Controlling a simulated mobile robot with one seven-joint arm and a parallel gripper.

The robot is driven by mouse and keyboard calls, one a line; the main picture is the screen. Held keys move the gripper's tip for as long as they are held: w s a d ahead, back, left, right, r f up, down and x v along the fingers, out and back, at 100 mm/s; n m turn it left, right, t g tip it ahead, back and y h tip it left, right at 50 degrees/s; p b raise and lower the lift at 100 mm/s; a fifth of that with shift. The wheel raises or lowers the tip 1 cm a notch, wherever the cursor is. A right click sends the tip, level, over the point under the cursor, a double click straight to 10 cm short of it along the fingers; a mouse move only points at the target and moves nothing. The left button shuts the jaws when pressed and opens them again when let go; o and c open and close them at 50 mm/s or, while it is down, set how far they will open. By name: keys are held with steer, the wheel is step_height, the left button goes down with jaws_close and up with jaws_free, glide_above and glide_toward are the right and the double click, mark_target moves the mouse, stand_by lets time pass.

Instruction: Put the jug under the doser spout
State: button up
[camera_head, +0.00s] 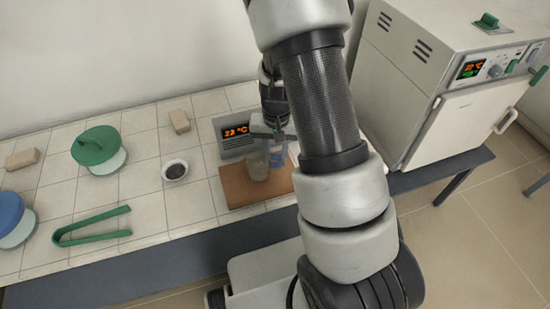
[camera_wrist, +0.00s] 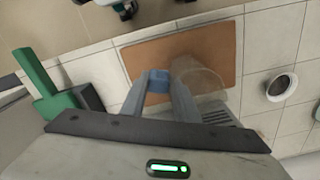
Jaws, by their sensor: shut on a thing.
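The jug (camera_head: 258,166) is a translucent, greyish cup above or on the brown board (camera_head: 232,199). Whether it touches the board cannot be told. In the wrist view the jug (camera_wrist: 198,78) lies just beyond my fingers, with a blue part (camera_wrist: 157,84) between them that looks like its handle. My gripper (camera_head: 279,150) is at the right side of the jug and shut on it; its fingers also show in the wrist view (camera_wrist: 166,88). I cannot make out a doser spout in either view; my arm hides part of the bench.
A unit with a lit temperature display (camera_head: 236,132) stands behind the board. A small bowl of dark grains (camera_head: 175,170), green tongs (camera_head: 92,229) and a green-lidded container (camera_head: 97,150) are to the left. A furnace (camera_head: 450,90) stands at right. A green object (camera_wrist: 48,90) is left in the wrist view.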

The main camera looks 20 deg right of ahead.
steer(key=shift+f, duration=0.65)
steer(key=shift+f, duration=0.2)
steer(key=o, duration=1.1)
steer(key=shift+r, duration=0.1)
